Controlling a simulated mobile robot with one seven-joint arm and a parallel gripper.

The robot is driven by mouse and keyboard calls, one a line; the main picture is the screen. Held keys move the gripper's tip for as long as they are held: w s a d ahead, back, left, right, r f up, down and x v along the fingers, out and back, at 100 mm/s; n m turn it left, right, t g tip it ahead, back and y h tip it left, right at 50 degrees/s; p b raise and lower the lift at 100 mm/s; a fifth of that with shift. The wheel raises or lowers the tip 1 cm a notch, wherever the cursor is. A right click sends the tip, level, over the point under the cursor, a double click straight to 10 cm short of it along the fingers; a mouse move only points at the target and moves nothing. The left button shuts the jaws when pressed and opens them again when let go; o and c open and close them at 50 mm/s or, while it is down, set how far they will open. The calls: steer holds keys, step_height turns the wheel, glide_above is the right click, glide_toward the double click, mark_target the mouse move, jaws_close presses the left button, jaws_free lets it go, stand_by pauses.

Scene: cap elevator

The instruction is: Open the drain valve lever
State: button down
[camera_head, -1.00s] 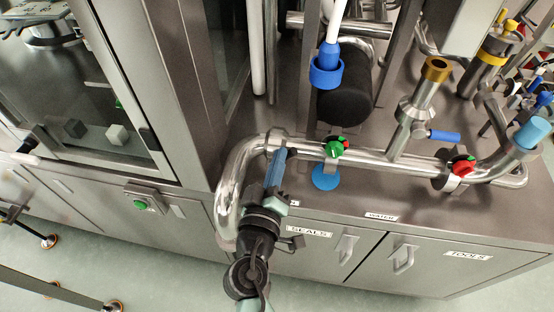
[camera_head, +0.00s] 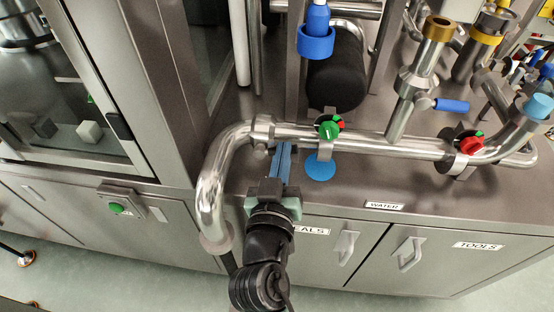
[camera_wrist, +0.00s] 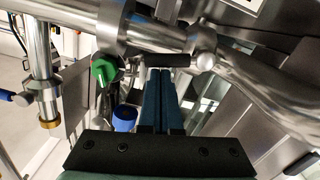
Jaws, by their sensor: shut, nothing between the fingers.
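A short black lever (camera_wrist: 168,60) runs sideways from a ball-shaped metal fitting on the steel pipe (camera_head: 210,185) in the wrist view; I cannot tell for certain that it is the drain valve lever. In the head view my gripper hides most of this spot. My gripper (camera_head: 285,146) is shut and empty, its blue fingers pointing at the pipe near its left bend. In the wrist view the fingertips (camera_wrist: 159,71) are just below the black lever; I cannot tell whether they touch it. A blue-handled lever (camera_head: 451,105) sits on the upright pipe branch to the right.
A green knob (camera_head: 328,130) sits on the pipe just right of my gripper, with a red knob (camera_head: 470,145) farther right. A blue disc (camera_head: 320,168) lies below the pipe. A glass-fronted cabinet (camera_head: 150,90) stands to the left. The counter's right front is clear.

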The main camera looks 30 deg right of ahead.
steer(key=shift+s+d+f+m+b, duration=0.15)
steer(key=shift+f+m+b, duration=0.15)
steer(key=shift+m+b, duration=0.3)
steer(key=shift+s+d+f+m+b, duration=0.15)
steer(key=shift+f+m+b, duration=0.15)
steer(key=shift+m+b, duration=0.3)
steer(key=shift+w, duration=0.1)
steer(key=s+a+r+p, duration=0.1)
steer(key=s+a+r, duration=0.3)
steer(key=s+a, duration=0.2)
steer(key=s, duration=0.2)
steer(key=shift+s+r+p, duration=0.2)
steer(key=shift+s+p, duration=0.1)
steer(key=shift+s, duration=0.1)
steer(key=shift+a, duration=0.1)
